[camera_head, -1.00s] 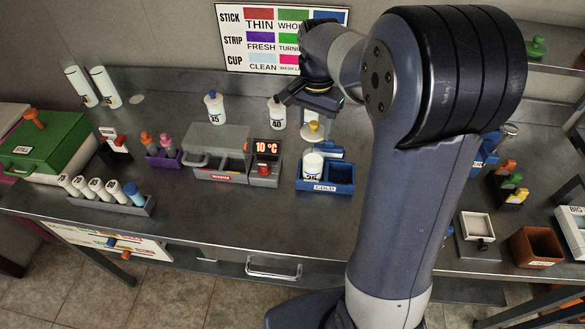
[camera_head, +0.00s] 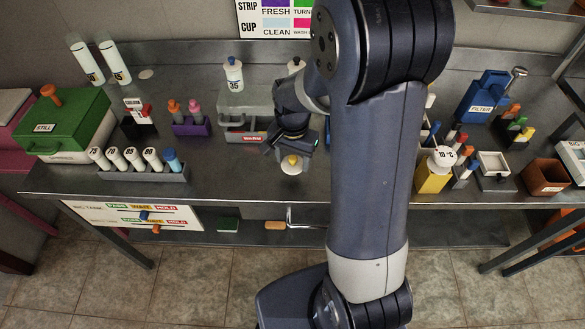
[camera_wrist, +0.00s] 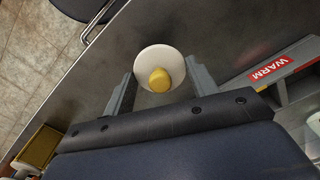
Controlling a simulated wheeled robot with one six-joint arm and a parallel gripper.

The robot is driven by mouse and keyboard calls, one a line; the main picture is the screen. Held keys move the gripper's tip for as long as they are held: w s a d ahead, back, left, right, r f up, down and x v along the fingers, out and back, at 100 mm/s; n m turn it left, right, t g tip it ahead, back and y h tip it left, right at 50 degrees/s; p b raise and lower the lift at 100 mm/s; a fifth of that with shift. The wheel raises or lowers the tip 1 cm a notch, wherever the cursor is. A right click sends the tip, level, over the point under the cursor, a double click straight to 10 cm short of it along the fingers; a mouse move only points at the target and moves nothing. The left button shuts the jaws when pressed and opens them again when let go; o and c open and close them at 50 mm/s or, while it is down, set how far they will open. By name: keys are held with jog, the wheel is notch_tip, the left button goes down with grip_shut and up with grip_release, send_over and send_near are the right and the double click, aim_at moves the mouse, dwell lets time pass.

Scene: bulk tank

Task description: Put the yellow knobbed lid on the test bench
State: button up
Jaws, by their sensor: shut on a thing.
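The lid (camera_head: 291,165) is a pale round disc with a yellow knob; it also shows in the wrist view (camera_wrist: 149,58). My gripper (camera_head: 292,157) is shut on the lid, with a finger on each side of the disc in the wrist view (camera_wrist: 161,74). The lid is over the front part of the grey metal bench (camera_head: 240,184), close to its front edge. I cannot tell whether it touches the bench top. My arm hides part of the bench to the right.
A grey unit labelled WARM (camera_head: 246,128) stands just behind the lid. A rack of white bottles (camera_head: 150,174) is to the left. A yellow container (camera_head: 432,178) is right of my arm. Bare bench lies between rack and lid.

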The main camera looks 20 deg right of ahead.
aim_at(293, 168)
jog(key=shift+f, duration=2.05)
jog(key=shift+f, duration=0.2)
jog(key=o, duration=1)
jog(key=shift+c, duration=0.2)
jog(key=shift+r, duration=0.15)
notch_tip(293, 168, up, 12)
jog(key=shift+r, duration=0.1)
